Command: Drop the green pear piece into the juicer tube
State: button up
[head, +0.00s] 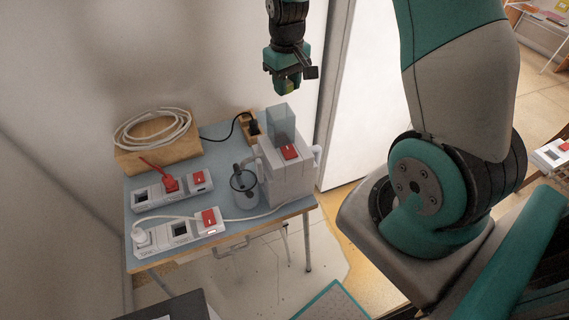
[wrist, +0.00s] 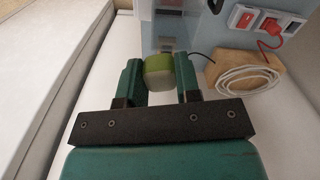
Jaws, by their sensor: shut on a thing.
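The green pear piece (wrist: 158,72) is held between the two fingers of my gripper (wrist: 158,80) in the wrist view. In the head view my gripper (head: 287,86) hangs above the juicer, and a small part of the green pear piece (head: 290,87) shows between its fingers. The juicer (head: 290,175) is a white machine on the table's right end. Its clear square juicer tube (head: 281,124) stands upright on top. My gripper is above the tube with a gap between them; I cannot tell whether it is exactly centred.
A blue table (head: 223,160) stands in the corner. It holds a coiled white cable (head: 153,130) on a wooden block (head: 160,157), power strips with red switches (head: 180,232), a clear jug (head: 243,187) and a wooden socket block (head: 249,130). A white panel (head: 362,95) stands to the right.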

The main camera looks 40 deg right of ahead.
jog(key=shift+f, duration=0.35)
jog(key=shift+a, duration=0.1)
jog(key=o, duration=1)
jog(key=shift+r, duration=0.1)
notch_tip(320, 180, up, 17)
jog(key=b, duration=0.3)
jog(key=shift+r+b, duration=0.2)
jog(key=shift+b, duration=0.2)
jog(key=shift+f, duration=0.1)
jog(key=s+a+f+n+y+b, duration=0.1)
jog(key=s+a+f+n, duration=0.1)
jog(key=s+a, duration=0.5)
jog(key=s+a+f+n+y+b, duration=0.1)
jog(key=s+a+f+n+b, duration=0.1)
jog(key=s+a+f, duration=0.3)
jog(key=s+a+f+n+y+b, duration=0.2)
jog(key=s+a+f+n, duration=0.1)
jog(key=s+a, duration=0.7)
jog(key=shift+a+f, duration=0.2)
jog(key=shift+f, duration=0.1)
